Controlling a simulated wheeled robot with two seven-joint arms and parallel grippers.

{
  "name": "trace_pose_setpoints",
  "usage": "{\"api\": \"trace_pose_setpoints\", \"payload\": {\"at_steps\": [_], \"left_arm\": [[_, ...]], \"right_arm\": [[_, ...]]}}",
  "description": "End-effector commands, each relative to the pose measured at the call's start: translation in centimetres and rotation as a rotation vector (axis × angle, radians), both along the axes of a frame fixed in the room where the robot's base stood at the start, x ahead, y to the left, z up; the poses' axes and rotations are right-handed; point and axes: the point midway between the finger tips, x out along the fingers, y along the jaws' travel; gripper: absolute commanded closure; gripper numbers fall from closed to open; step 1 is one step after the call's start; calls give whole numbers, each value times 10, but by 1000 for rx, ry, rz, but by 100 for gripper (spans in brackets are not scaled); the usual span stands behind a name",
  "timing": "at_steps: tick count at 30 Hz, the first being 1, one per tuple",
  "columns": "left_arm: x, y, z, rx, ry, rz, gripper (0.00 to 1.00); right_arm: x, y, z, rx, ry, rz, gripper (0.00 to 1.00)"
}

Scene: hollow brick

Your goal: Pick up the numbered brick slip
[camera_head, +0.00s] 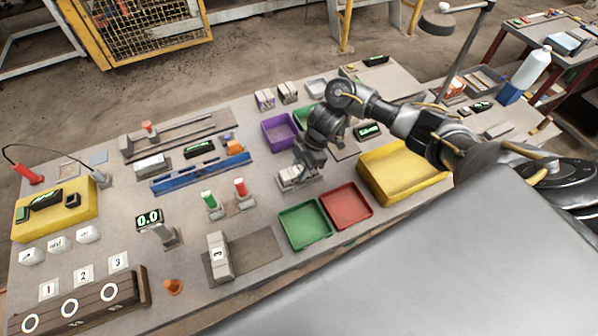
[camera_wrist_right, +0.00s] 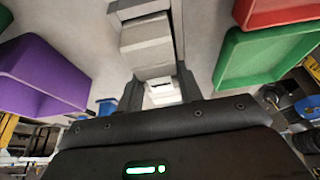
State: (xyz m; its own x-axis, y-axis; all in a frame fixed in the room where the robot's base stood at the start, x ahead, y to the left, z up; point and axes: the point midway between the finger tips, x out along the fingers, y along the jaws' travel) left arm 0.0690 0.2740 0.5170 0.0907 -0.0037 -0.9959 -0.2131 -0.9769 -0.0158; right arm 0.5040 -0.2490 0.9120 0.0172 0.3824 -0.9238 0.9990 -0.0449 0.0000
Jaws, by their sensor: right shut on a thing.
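My right gripper (camera_head: 297,172) reaches down in the middle of the table, just above the green tray. It is shut on a pale grey brick slip (camera_wrist_right: 162,92), which shows between its two fingers in the right wrist view. Other grey blocks (camera_wrist_right: 147,45) stand in line beyond the fingers there. The gripper hides most of the held slip in the head view, and no number on it can be read. A separate upright grey block marked 3 (camera_head: 218,254) stands on a brown mat (camera_head: 256,250). My left gripper is not in view.
Green (camera_head: 305,226) and red (camera_head: 346,206) trays lie in front of the gripper. Plates numbered 1, 2, 3 (camera_head: 83,275) are at front left.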

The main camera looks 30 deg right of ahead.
Motion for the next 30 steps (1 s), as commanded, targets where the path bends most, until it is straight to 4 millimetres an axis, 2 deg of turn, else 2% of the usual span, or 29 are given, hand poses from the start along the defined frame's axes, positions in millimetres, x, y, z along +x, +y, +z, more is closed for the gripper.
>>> {"api": "trace_pose_setpoints", "payload": {"at_steps": [8,21,25,30], "left_arm": [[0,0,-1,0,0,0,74],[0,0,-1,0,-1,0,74],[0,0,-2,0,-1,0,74],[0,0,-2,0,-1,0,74]], "right_arm": [[1,0,17,1,-5,1,100],[1,0,90,0,-5,2,100],[1,0,101,0,-3,1,100],[0,0,105,0,0,-1,100]]}}
